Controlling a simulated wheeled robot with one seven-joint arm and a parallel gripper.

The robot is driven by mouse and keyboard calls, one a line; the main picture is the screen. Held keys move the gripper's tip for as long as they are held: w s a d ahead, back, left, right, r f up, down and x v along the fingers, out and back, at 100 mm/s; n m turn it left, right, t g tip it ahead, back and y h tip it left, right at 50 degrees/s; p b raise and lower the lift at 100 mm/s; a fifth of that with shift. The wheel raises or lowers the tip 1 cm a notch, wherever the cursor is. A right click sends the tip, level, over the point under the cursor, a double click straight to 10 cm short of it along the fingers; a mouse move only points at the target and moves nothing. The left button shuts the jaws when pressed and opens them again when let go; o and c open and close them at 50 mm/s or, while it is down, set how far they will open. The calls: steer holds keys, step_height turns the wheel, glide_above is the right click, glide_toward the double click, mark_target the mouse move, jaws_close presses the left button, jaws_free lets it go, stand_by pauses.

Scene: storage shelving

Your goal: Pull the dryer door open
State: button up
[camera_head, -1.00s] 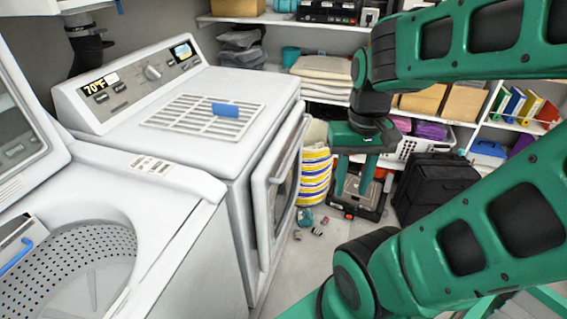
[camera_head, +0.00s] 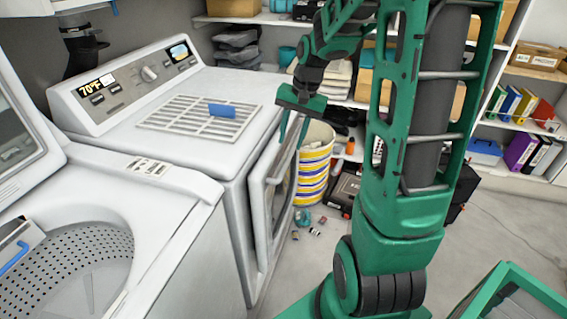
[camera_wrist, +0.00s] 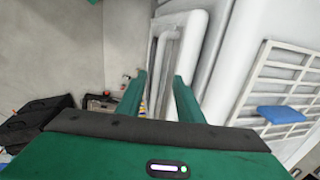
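The white dryer (camera_head: 225,150) stands in the middle of the head view. Its door (camera_head: 258,205) is on the right-hand front and sits a little proud of the body; I cannot tell whether it is unlatched. My gripper (camera_head: 292,142) points down by the door's upper far edge, with its two fingers apart and nothing seen between them. In the wrist view, the fingers of my gripper (camera_wrist: 159,76) are spread, and the upright bar-like door edge or handle (camera_wrist: 161,65) lies beyond and between them. Contact cannot be told.
A top-loading washer (camera_head: 160,235) is at the left. A yellow-and-white striped basket (camera_head: 314,165) stands behind the door, with small items (camera_head: 315,231) on the floor. A blue tag (camera_head: 222,110) lies on the dryer's vent grille.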

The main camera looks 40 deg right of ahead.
mark_target(284, 167)
steer(key=f, duration=0.3)
steer(key=w+a+f, duration=0.1)
steer(key=f, duration=0.6)
steer(key=shift+w+a+f, duration=0.15)
steer(key=shift+w+f, duration=0.1)
steer(key=shift+w, duration=0.1)
jaws_close()
steer(key=shift+d, duration=0.2)
steer(key=shift+a, duration=0.1)
steer(key=shift+s, duration=0.1)
